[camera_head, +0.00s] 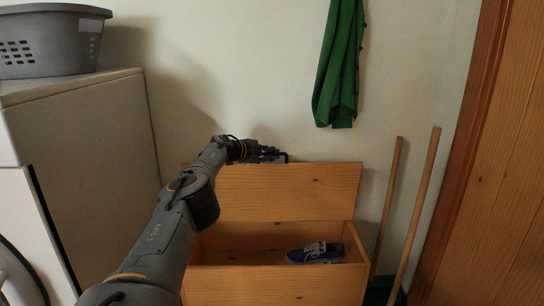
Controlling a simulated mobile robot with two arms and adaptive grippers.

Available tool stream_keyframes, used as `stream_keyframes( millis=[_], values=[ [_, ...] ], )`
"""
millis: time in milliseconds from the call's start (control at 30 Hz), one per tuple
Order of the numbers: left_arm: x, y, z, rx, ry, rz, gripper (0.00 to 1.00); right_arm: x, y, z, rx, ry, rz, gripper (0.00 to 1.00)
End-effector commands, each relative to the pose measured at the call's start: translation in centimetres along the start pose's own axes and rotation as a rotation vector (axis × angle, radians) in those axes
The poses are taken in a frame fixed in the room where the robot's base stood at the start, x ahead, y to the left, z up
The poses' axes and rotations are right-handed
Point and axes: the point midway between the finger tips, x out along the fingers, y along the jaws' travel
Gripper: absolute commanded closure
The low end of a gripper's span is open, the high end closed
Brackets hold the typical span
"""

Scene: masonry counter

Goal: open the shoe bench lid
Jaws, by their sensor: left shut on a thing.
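The shoe bench (275,287) is a light wooden box against the wall. Its lid (315,190) stands raised, roughly upright, at the back of the box. A blue shoe with white trim (316,253) lies inside the open box. My left arm hides the left part of the bench and lid. My right gripper is not in view.
A white appliance (95,130) with a grey laundry basket (52,40) on top stands at the left. A green garment (340,65) hangs above the lid. Two wooden sticks (418,205) lean on the wall at the right, beside a wooden door (500,170).

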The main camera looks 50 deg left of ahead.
Motion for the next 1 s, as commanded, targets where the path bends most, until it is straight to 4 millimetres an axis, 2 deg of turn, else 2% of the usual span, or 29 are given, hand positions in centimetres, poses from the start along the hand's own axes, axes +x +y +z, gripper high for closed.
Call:
stream_keyframes(
  millis=[67,100,200,767,1000],
  values=[
    [0.2,-0.2,-0.5,-0.001,0.009,-0.004,1.00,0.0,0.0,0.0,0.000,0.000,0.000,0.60],
    [0.2,-0.2,-0.5,-0.001,0.009,-0.004,0.86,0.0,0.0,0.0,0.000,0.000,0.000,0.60],
    [0.1,-0.2,-0.4,-0.001,0.007,-0.004,0.66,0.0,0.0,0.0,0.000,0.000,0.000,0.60],
    [-0.2,0.1,0.2,-0.001,-0.001,0.002,0.66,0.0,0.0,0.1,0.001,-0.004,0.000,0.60],
    [-1.2,0.1,0.5,-0.003,-0.002,0.004,0.66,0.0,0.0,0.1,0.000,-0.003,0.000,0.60]
  ],
)
